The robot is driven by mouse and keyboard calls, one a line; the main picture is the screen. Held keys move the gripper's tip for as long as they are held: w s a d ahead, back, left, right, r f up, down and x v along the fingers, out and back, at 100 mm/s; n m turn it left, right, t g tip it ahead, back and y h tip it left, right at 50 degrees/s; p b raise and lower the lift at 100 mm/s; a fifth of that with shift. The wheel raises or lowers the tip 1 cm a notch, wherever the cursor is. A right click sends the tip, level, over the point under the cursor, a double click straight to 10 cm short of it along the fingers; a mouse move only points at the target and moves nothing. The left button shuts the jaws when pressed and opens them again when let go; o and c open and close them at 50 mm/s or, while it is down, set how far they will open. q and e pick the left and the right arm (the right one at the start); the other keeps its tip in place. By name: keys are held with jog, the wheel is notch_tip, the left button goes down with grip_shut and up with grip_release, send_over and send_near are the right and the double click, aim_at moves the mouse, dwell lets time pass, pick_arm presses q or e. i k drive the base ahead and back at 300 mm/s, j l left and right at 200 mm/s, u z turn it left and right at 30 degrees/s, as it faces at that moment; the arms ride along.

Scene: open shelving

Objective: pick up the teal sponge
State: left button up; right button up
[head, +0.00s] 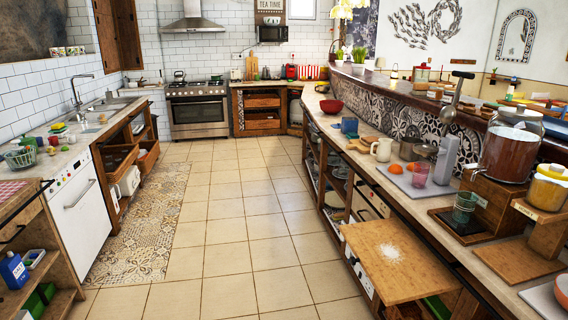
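I cannot make out a teal sponge for certain. Small coloured items (58,128), green and yellow among them, sit on the left counter near the sink and are too small to tell apart. A small tray (36,259) with unclear contents lies on the low left shelf beside a blue bottle (13,270). Green boxes (46,292) stand on the shelf below. Neither of my grippers is in view.
The tiled floor (225,225) between the counters is clear. Open wooden drawers (119,157) jut out on the left. A wooden board (390,258) juts out on the right. A glass drink dispenser (510,150) stands on the right counter. The stove (197,108) is at the back.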

aim_at(350, 135)
jog(key=i+j, duration=0.15)
jog(key=i, duration=0.9)
jog(key=i+j, duration=0.15)
jog(key=i, duration=0.85)
